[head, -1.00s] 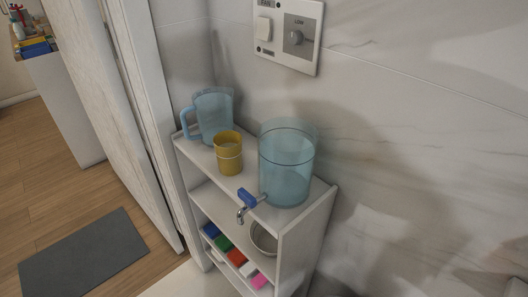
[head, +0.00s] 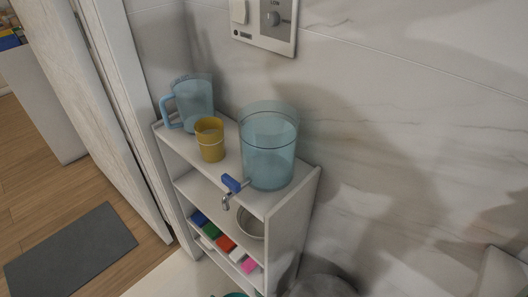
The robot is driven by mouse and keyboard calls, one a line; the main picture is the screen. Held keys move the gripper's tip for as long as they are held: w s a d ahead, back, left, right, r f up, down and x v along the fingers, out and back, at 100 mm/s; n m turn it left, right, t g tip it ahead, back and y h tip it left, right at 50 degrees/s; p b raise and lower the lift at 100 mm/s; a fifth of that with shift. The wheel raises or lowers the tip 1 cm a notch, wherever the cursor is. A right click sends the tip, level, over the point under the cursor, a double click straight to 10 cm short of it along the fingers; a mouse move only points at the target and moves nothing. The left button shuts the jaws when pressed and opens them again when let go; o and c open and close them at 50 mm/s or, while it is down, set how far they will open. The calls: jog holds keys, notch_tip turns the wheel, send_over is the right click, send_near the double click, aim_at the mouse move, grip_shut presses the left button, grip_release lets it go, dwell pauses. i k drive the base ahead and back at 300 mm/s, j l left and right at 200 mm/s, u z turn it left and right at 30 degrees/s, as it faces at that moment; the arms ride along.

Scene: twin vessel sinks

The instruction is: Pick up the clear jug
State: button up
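The clear jug (head: 194,103) is a see-through bluish pitcher with a light blue handle on its left side. It stands upright at the far left end of the top of a narrow white shelf (head: 172,147). A yellow cup (head: 210,140) stands just in front of it, overlapping its lower part. A larger clear bluish dispenser (head: 268,150) with a blue-handled tap stands to the right on the same top. My gripper is not in the head view.
The lower shelves hold a metal bowl (head: 250,224) and several coloured items (head: 225,243). A marble wall (head: 400,130) with a switch panel (head: 265,22) rises behind. A door (head: 125,120) stands close on the left, with a grey mat (head: 70,250) on the wood floor.

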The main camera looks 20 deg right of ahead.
aim_at(192, 94)
jog(key=i+j, duration=0.15)
jog(key=j, duration=0.25)
jog(key=i+j, duration=0.15)
jog(key=j, duration=0.25)
jog(key=i+j, duration=0.1)
jog(key=j, duration=0.3)
jog(key=j+z, duration=0.15)
jog(key=z, duration=0.2)
jog(key=i+j+z, duration=0.1)
jog(key=z, duration=0.25)
jog(key=j+z, duration=0.35)
jog(key=z, duration=1.05)
